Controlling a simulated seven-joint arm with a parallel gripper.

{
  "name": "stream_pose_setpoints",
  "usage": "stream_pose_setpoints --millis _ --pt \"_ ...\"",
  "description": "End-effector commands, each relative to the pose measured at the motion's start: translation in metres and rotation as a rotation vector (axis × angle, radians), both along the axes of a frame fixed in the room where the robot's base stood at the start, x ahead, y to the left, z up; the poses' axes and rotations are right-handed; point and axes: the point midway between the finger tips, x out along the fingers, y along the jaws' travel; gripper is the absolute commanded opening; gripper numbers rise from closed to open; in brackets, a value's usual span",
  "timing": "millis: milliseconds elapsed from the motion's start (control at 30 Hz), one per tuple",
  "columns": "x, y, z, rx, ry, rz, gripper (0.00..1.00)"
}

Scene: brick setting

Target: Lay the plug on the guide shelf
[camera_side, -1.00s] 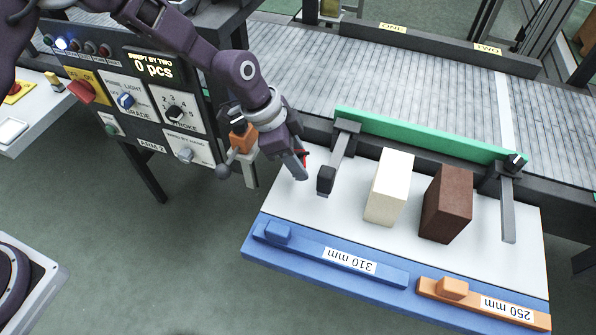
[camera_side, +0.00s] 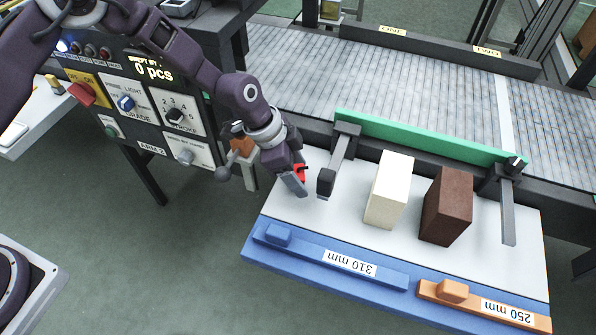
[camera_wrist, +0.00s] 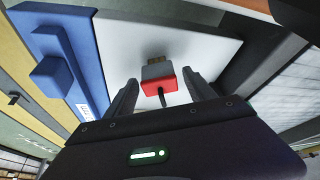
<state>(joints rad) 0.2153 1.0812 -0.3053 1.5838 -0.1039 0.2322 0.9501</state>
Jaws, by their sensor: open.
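The plug (camera_wrist: 158,84) has a red body, a grey front and a gold-coloured tip. In the wrist view it sits between the two spread fingers of my gripper (camera_wrist: 163,92), over the white surface of the guide shelf (camera_wrist: 120,48), with gaps to both fingers. A short dark lead shows behind it. In the side view the plug's red part (camera_side: 301,172) shows beside my gripper (camera_side: 294,184), at the shelf's (camera_side: 335,222) left end. My gripper is open and low over the shelf. Whether the plug's underside touches the shelf is hard to tell.
A dark clamp block (camera_side: 326,182) stands just right of my gripper. A cream block (camera_side: 389,190) and a brown block (camera_side: 446,206) stand farther right. A blue 310 mm bar (camera_side: 330,262) and an orange 250 mm bar (camera_side: 480,304) line the front edge. White surface between is clear.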

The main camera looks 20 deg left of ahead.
Motion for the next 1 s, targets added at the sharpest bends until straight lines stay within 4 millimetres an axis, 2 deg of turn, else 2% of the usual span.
stream_pose_setpoints --millis 133,400,500,633,900,967,1000 --pt "-0.002 0.008 0.022 -0.001 -0.003 0.002 0.63" --pt "-0.012 0.033 0.085 -0.001 -0.004 0.002 0.63" --pt "-0.015 0.039 0.1 -0.001 -0.003 0.002 0.63" --pt "-0.017 0.042 0.109 0.0 0.0 0.0 0.63" --pt "-0.018 0.043 0.112 0.001 -0.001 0.002 0.63" --pt "-0.019 0.048 0.121 0.01 -0.006 0.016 0.63" --pt "-0.022 0.057 0.133 0.025 -0.012 0.041 0.63"
